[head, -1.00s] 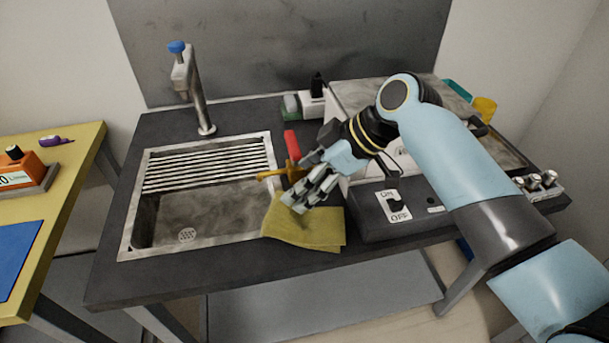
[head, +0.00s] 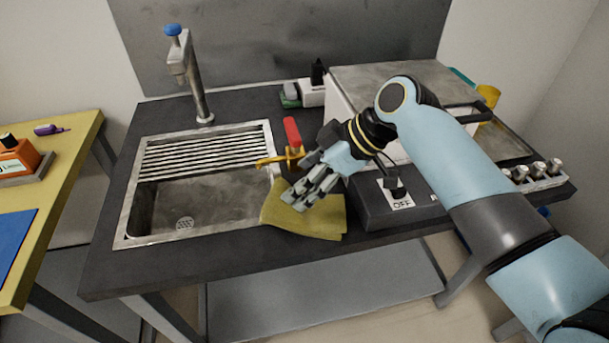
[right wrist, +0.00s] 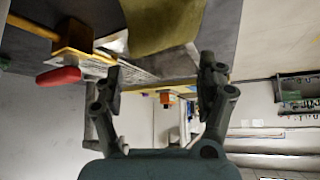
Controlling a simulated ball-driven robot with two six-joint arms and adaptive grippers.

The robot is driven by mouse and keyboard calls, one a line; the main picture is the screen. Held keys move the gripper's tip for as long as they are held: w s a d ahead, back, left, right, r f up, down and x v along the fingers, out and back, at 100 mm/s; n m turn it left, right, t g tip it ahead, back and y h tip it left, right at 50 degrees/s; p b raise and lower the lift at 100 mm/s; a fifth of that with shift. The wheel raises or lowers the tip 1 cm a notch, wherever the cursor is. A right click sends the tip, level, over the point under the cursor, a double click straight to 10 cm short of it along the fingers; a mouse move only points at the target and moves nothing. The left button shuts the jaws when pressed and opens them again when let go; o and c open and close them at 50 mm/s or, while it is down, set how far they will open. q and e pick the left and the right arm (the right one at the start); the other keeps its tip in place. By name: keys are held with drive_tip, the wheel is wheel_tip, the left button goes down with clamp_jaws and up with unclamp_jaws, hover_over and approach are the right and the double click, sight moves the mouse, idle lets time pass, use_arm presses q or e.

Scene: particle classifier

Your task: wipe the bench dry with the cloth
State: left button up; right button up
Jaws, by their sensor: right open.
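The yellow cloth (head: 315,222) lies on the dark bench (head: 200,262), against the right front corner of the sink. It also shows at the top of the right wrist view (right wrist: 165,22). My right gripper (head: 291,203) is over the cloth in the head view, its fingers pointing down and left. In the right wrist view my right gripper (right wrist: 160,82) has its fingers apart with nothing between them, and the cloth is beyond the fingertips. I cannot tell from the head view whether a fingertip touches the cloth. No water shows clearly on the bench. My left gripper is not in view.
A sink (head: 205,205) with a ribbed drainer and tap (head: 192,80) fills the bench's left half. A switch box (head: 372,208) is to the right. The front bench strip is clear.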

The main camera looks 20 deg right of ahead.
clamp_jaws()
idle(0.8)
